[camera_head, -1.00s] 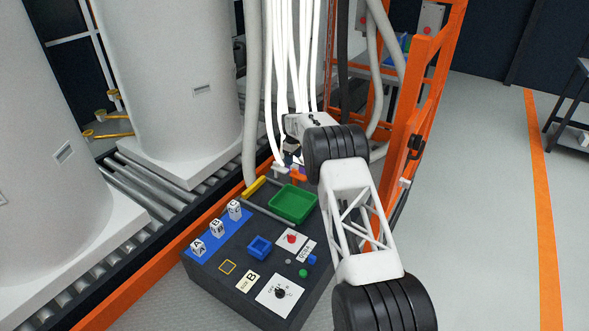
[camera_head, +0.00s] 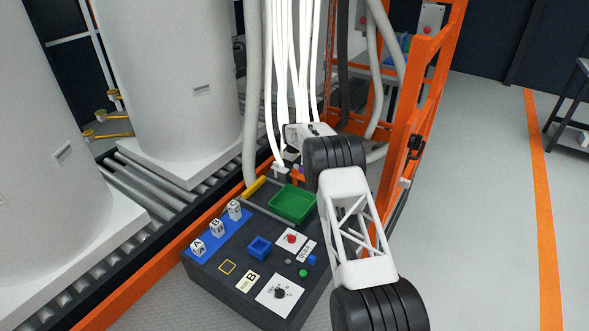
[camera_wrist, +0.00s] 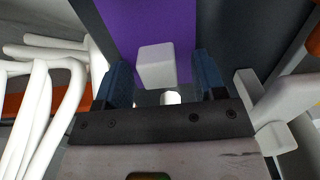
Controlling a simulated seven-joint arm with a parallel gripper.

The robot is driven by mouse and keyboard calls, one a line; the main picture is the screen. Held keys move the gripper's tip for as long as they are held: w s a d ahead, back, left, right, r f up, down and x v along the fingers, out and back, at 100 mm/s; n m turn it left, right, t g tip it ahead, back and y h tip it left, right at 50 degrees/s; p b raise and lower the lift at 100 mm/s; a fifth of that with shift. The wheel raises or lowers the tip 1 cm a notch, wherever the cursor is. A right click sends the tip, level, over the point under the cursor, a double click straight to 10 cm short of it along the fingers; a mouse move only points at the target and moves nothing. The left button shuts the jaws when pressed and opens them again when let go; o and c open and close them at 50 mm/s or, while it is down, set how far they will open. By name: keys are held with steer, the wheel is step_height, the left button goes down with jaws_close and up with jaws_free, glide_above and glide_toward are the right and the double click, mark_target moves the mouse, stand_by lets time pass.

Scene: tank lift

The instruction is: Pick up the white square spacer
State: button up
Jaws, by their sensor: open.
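In the wrist view, a white block with a square-looking face (camera_wrist: 156,65), which looks like the white square spacer, stands out against a purple surface (camera_wrist: 130,22). My gripper (camera_wrist: 162,78) is open, with one blue finger on each side of the block. Gaps show between the block and both fingers, so it is not gripped. Its exact height relative to the fingertips is hard to tell. In the head view, my gripper is small at the back of the dark console (camera_head: 230,275), and my arm partly hides that area; the spacer cannot be made out there.
White hoses (camera_wrist: 45,100) lie close left of my gripper, and white pieces (camera_wrist: 275,105) stand to its right. In the head view, a green tray (camera_head: 292,204), a yellow bar (camera_head: 254,188) and lettered cubes (camera_head: 217,228) sit on the console. An orange frame (camera_head: 405,130) rises at right.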

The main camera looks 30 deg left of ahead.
steer(key=c, duration=1)
steer(key=shift+r, duration=5)
